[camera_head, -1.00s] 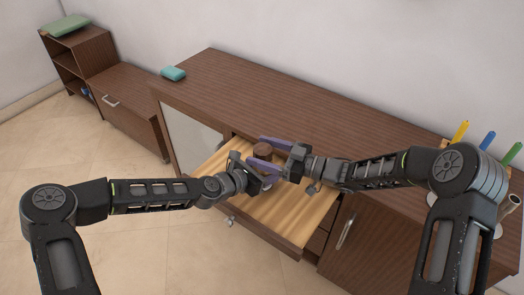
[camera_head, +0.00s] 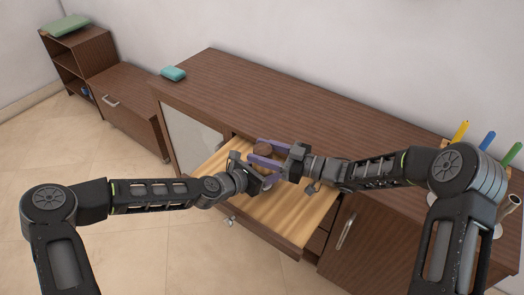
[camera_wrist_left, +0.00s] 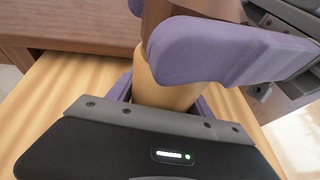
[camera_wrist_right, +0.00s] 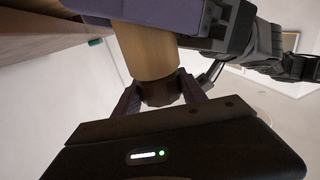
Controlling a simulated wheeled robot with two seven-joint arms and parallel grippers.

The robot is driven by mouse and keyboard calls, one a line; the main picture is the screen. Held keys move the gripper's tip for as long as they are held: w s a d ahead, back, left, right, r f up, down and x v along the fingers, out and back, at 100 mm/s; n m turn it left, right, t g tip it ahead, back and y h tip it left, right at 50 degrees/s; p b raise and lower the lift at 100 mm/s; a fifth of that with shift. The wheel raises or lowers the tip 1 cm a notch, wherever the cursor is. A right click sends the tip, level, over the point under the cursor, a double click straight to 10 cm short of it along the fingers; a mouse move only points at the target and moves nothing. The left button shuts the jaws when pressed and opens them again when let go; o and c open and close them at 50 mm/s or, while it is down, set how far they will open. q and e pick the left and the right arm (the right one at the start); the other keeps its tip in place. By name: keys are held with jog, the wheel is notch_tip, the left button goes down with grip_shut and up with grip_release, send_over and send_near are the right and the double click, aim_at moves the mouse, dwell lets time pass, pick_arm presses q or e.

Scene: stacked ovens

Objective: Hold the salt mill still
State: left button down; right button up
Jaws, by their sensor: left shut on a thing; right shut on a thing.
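The salt mill (camera_head: 264,149) has a brown head and a tan body and stands upright over the open drawer. My right gripper (camera_head: 258,151) has its purple fingers on either side of the head. In the right wrist view the brown head (camera_wrist_right: 160,92) sits between those fingers. My left gripper (camera_head: 262,176) is lower, shut on the tan body, which shows in the left wrist view (camera_wrist_left: 158,92) with a right finger (camera_wrist_left: 215,50) crossing above. The mill's base is hidden.
The open drawer (camera_head: 295,222) has a bare light wooden floor. Colored-handled utensils (camera_head: 487,141) stand at the right. The counter's middle is clear.

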jog(key=shift+c, duration=0.4)
jog(key=shift+r+t, duration=0.1)
jog(key=shift+t, duration=0.2)
jog(key=shift+m+t+h, duration=0.4)
jog(key=shift+m, duration=0.1)
jog(key=m+t+h, duration=0.3)
jog(key=m+t, duration=0.1)
jog(key=t, duration=0.1)
jog(key=shift+a+h, duration=0.1)
jog(key=shift+h, duration=0.3)
jog(key=shift+m+t+h, duration=0.6)
jog(key=shift+h, duration=0.1)
jog(key=o, duration=1.4)
jog(key=shift+c, duration=0.2)
